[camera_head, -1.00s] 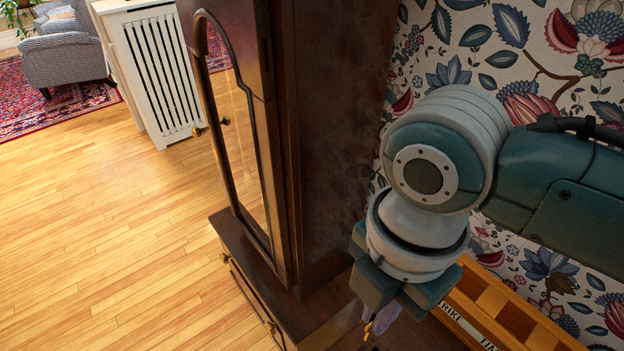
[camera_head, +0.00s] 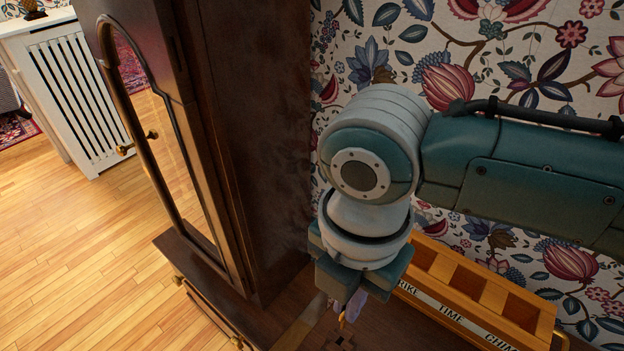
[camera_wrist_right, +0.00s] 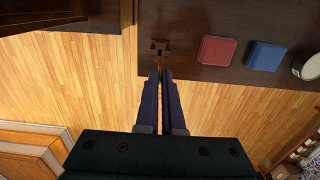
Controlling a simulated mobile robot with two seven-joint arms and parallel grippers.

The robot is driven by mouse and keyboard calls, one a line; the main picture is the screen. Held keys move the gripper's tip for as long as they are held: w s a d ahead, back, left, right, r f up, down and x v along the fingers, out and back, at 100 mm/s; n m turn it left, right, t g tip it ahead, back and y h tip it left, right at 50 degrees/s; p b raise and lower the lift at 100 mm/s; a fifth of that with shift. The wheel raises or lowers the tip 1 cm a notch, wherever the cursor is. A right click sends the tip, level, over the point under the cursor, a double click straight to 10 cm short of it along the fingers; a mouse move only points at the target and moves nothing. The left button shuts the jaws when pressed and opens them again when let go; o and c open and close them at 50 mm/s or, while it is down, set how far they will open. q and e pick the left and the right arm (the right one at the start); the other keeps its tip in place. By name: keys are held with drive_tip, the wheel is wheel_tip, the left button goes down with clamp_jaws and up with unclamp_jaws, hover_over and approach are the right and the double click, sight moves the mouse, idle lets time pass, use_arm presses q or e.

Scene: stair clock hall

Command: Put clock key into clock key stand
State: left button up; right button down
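My right gripper (camera_head: 350,312) points down over a dark wooden surface, left of the clock key stand. In the right wrist view its two fingers (camera_wrist_right: 165,76) are close together around a thin brass shaft. This appears to be the clock key (camera_wrist_right: 160,62), with a small dark piece at its far end. In the head view the key shows as a small brass bit (camera_head: 342,320) below the fingers, partly hidden. The clock key stand (camera_head: 465,322) is an orange wooden rack with several compartments and a label strip reading STRIKE, TIME and CHIME, partly cut off. My left gripper is out of view.
A tall dark clock case (camera_head: 262,150) stands close left of my right arm. Patterned wallpaper is behind the stand. In the right wrist view a red block (camera_wrist_right: 217,50), a blue block (camera_wrist_right: 265,56) and a round pale object (camera_wrist_right: 308,67) rest on a dark surface.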

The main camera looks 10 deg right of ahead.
sight(343, 327)
drive_tip(key=shift+f+b, duration=1.3)
drive_tip(key=shift+f, duration=0.75)
drive_tip(key=shift+r+p, duration=0.1)
drive_tip(key=shift+p, duration=0.35)
drive_tip(key=shift+f+b, duration=0.45)
drive_tip(key=shift+f, duration=0.35)
drive_tip(key=shift+f+b, duration=0.8)
drive_tip(key=shift+f, duration=0.25)
drive_tip(key=c, duration=1)
unclamp_jaws()
drive_tip(key=shift+o, duration=0.2)
wheel_tip(343, 327, up, 10)
drive_tip(key=p, duration=0.2)
drive_tip(key=shift+p, duration=0.3)
